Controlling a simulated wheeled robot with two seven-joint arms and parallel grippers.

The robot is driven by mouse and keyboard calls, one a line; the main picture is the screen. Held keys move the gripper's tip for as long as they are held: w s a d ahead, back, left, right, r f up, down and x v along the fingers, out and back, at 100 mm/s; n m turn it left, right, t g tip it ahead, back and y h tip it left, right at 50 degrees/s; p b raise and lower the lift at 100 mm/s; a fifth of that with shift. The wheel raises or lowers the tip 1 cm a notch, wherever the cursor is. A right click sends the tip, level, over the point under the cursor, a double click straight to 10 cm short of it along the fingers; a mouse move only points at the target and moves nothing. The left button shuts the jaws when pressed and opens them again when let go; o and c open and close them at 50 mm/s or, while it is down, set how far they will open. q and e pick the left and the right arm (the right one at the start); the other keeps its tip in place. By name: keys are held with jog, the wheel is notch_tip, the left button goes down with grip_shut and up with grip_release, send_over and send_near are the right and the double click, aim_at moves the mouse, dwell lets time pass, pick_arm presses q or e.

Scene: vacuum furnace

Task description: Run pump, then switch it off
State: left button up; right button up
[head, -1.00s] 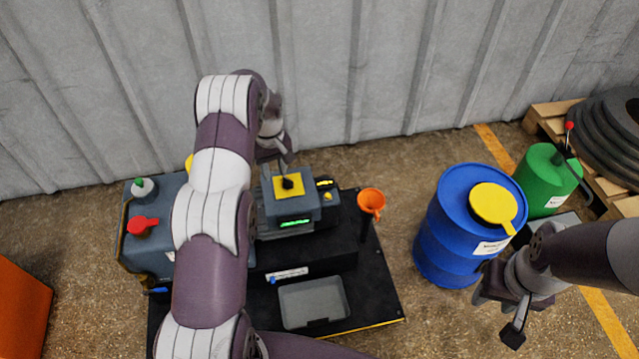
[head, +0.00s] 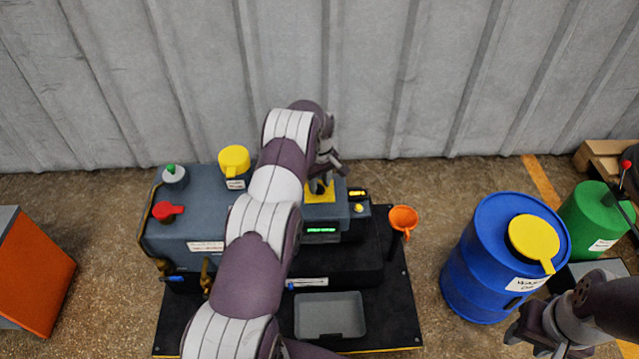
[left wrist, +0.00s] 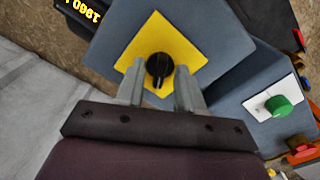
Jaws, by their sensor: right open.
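The pump (head: 215,222) is a blue-grey machine on a black base. Its black rotary knob (left wrist: 158,70) sits on a yellow plate (left wrist: 185,42), and the plate also shows in the head view (head: 322,197). My left gripper (left wrist: 160,76) is open, with one finger at each side of the knob; I cannot tell whether they touch it. In the head view my left gripper (head: 327,166) is over the plate and partly hides the knob. A green display (head: 321,230) is lit below the plate. My right gripper (head: 528,338) is open and empty at the lower right.
A red valve handle (head: 167,211), a yellow cap (head: 234,160) and a green knob (head: 171,169) are on the pump's left part. An orange funnel (head: 403,219) and a grey tray (head: 330,316) are nearby. A blue drum (head: 487,262) stands right. A corrugated wall is behind.

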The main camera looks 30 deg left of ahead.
pick_arm(q)
grip_shut()
jog(key=shift+m, duration=0.4)
jog(key=shift+r+m+p, duration=0.1)
jog(key=shift+m+p, duration=0.2)
jog(key=shift+m, duration=0.7)
jog(key=m, duration=0.2)
jog(key=shift+m, duration=0.4)
jog(key=m, duration=0.6)
jog(key=shift+m, duration=0.4)
